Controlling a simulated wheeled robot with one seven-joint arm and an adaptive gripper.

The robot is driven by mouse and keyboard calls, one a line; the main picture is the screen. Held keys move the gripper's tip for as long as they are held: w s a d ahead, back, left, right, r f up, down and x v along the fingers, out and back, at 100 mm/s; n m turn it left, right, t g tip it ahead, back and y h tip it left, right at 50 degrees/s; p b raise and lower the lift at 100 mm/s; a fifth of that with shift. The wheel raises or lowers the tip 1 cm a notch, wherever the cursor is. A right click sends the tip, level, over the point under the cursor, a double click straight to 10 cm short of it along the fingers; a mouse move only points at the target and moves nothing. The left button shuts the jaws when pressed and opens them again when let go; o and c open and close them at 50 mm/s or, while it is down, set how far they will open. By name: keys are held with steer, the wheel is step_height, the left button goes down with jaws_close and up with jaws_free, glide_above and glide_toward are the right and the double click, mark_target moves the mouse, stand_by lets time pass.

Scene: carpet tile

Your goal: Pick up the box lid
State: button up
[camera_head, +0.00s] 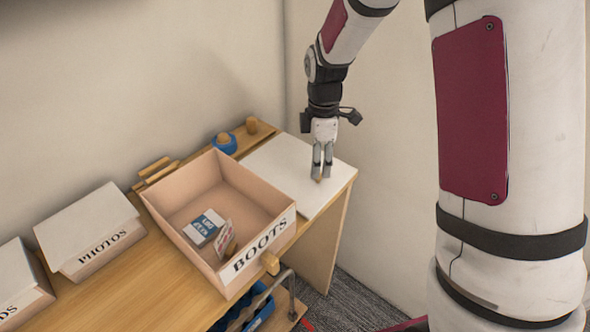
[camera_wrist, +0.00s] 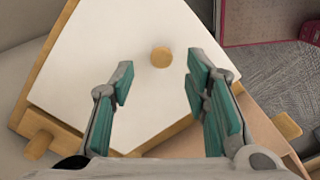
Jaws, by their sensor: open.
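The box lid (camera_head: 285,168) is a flat white panel lying on the right end of the wooden table, beside the open BOOTS box (camera_head: 205,250). In the wrist view the white lid (camera_wrist: 105,40) has a round wooden knob (camera_wrist: 161,57) on top. My gripper (camera_head: 322,172) points down over the lid's right part. In the wrist view my gripper (camera_wrist: 160,78) is open, with teal pads on both sides and the knob showing between and just ahead of the fingertips. I cannot tell the exact height of the fingertips above the knob.
The BOOTS box holds a few small boxes (camera_head: 204,227). A closed PHOTOS box (camera_head: 88,232) and another box (camera_head: 18,285) stand to its left. A blue round item (camera_head: 223,143) is behind. A wall is close behind the table; carpet (camera_head: 350,305) lies below.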

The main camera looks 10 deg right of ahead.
steer(key=shift+f, duration=1.85)
jaws_close()
steer(key=shift+r, duration=0.15)
